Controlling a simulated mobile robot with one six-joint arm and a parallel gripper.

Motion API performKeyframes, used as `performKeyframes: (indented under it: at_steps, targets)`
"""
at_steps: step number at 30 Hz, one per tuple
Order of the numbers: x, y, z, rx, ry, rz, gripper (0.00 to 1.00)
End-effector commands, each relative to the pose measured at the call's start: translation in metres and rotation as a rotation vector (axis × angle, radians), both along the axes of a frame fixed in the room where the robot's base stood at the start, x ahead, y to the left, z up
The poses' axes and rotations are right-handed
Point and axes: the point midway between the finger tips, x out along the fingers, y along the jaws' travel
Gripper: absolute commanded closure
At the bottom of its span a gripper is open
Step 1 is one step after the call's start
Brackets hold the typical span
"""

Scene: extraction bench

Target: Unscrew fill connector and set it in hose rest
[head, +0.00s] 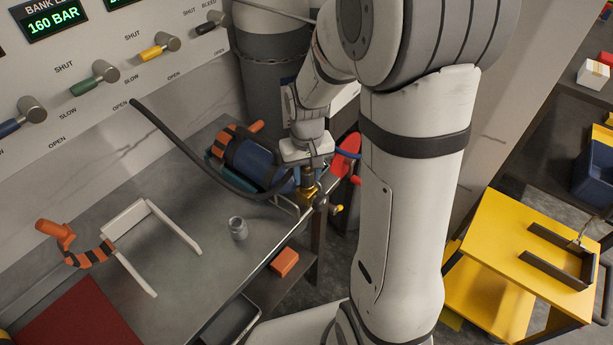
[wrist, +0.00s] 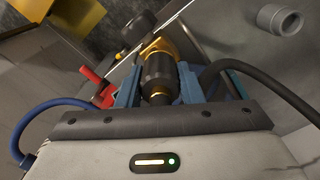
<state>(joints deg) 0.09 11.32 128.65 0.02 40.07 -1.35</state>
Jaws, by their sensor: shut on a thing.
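The fill connector (wrist: 158,75), a black sleeve with brass ends, sits between the blue fingers of my gripper (wrist: 158,90) in the wrist view. My gripper (head: 307,172) is shut on it, above the brass valve (head: 309,192) of the blue cylinder (head: 255,163) in the head view. The connector appears in line with the brass valve (wrist: 165,48); whether the threads still engage is hidden. A black hose (head: 180,143) arcs from the wall panel to the connector. A small grey open cup (head: 238,228), possibly the hose rest, stands on the bench and shows in the wrist view (wrist: 281,19).
A white frame (head: 125,214) with an orange-and-black strap (head: 88,258) lies on the bench (head: 190,262) at left. A yellow cart (head: 515,240) stands at right.

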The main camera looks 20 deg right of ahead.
Motion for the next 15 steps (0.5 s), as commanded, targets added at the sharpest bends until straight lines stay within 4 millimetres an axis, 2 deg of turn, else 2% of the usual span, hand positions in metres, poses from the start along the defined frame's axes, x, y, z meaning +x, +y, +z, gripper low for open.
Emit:
performKeyframes:
  at_steps: [15]
  targets:
    - [0.0005, 0.0000, 0.0004, -0.001, -0.002, 0.678, 0.94]
